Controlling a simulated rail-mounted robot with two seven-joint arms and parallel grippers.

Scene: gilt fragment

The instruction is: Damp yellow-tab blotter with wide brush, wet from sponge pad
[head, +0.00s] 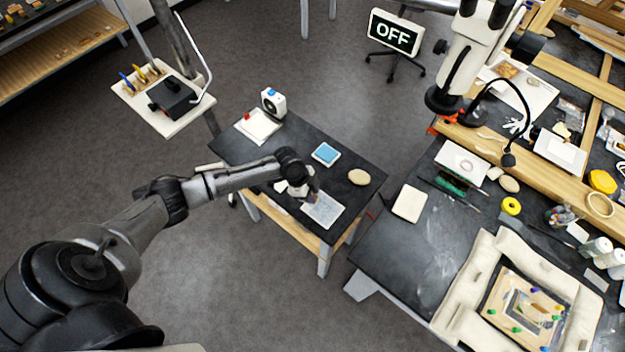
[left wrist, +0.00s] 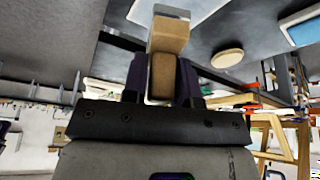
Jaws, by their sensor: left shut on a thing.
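My left gripper (head: 312,192) is low over the small black table and shut on a brush. In the left wrist view, the brush (left wrist: 162,62) has a wide wooden handle held between the dark fingers (left wrist: 161,80); its far end lies against a pale sheet, and contact cannot be told. A pale grey blotter (head: 324,211) lies at the table's front edge, just right of the gripper. No yellow tab can be made out on it. The blue sponge pad (head: 326,153) sits in a white tray farther back; it also shows in the left wrist view (left wrist: 305,30). My right gripper is not in view.
On the small table (head: 290,140) are a beige oval disc (head: 358,177), a white stack (head: 260,126) and a white device with a round face (head: 273,102). A larger cluttered bench (head: 400,255) stands to the right, across a gap. A side shelf (head: 180,122) stands at left.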

